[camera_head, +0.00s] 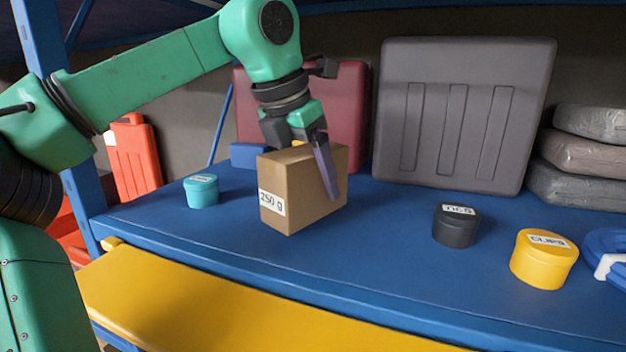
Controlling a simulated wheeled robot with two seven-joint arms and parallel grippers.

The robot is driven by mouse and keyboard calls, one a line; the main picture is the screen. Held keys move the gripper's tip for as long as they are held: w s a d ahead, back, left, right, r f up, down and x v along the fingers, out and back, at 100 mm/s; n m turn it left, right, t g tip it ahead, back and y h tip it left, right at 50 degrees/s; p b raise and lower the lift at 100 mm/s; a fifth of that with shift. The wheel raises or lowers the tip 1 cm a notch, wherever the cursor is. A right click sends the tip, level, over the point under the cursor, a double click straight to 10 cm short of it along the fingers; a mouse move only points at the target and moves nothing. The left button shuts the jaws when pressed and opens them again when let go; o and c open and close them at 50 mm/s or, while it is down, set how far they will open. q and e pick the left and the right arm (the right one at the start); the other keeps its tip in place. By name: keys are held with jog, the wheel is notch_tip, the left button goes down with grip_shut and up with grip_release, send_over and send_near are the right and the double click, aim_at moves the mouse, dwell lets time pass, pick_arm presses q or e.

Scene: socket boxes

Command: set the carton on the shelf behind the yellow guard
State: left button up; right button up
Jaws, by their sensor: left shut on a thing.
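The carton (285,195) is a brown box with a white "250 g" label on its left face. It is upright over the blue shelf (390,235), behind the yellow guard (210,310) along the front edge. My left gripper (312,165) comes down from above and is shut on the carton, with one finger along its right face. The other finger is mostly hidden. I cannot tell whether the carton's bottom touches the shelf. My right gripper is not in view.
A teal tub (201,191) stands left of the carton. A black tub (456,226) and a yellow tub (543,259) stand to the right. A grey case (463,115) and a red case (350,105) stand behind. Grey bags (580,155) are stacked at right.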

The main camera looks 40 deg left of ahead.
aim_at(303, 150)
pick_arm(q)
jog(key=shift+w+f+p, duration=0.35)
jog(key=shift+f+p, duration=0.15)
jog(key=shift+f, duration=0.15)
jog(key=shift+w+f, duration=0.15)
jog(key=o, duration=1.2)
jog(key=shift+f, duration=0.1)
jog(key=o, duration=0.4)
jog(key=shift+c, duration=0.2)
jog(key=shift+s+r, duration=0.2)
jog(key=shift+r, duration=0.15)
jog(key=shift+a+r+b, duration=0.1)
jog(key=shift+r+b, duration=0.15)
jog(key=shift+b, duration=0.05)
jog(key=v, duration=0.7)
jog(key=shift+s+b, duration=0.15)
jog(key=shift+b, duration=0.2)
jog(key=shift+f, duration=0.1)
